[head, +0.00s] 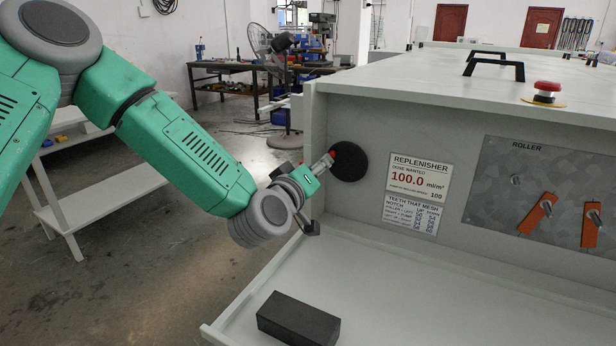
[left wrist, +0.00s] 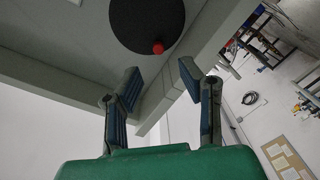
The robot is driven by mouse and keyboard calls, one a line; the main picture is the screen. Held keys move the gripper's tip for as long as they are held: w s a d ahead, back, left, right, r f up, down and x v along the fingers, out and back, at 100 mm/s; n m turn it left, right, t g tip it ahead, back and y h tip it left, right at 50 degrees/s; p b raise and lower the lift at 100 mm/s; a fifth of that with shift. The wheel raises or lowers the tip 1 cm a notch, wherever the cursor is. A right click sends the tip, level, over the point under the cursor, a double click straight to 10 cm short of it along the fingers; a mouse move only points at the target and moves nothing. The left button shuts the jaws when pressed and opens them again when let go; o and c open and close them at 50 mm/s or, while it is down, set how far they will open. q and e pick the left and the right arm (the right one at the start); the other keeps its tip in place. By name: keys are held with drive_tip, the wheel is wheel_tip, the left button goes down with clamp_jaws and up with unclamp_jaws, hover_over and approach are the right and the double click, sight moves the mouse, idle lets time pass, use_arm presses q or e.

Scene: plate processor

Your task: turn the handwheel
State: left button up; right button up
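The handwheel (head: 349,163) is a black disc on the left end of the machine's grey front panel. Its small red knob (head: 333,152) shows at the wheel's left edge. In the left wrist view the handwheel (left wrist: 146,18) is cut off by the top edge, with the red knob (left wrist: 158,47) at its lower rim. My left gripper (head: 318,193) is close in front of the wheel. In the left wrist view the left gripper (left wrist: 160,72) has its fingers spread with nothing between them; the knob appears beyond the gap. My right gripper is not in view.
A black block (head: 298,318) lies on the machine's front shelf (head: 390,290). Right of the wheel are the replenisher label (head: 419,178) and a roller plate (head: 520,170) with orange levers (head: 538,213). A red stop button (head: 547,88) sits on top. Open floor lies left.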

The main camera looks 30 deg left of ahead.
use_arm(q)
drive_tip(key=s, duration=0.5)
drive_tip(key=shift+s, duration=0.25)
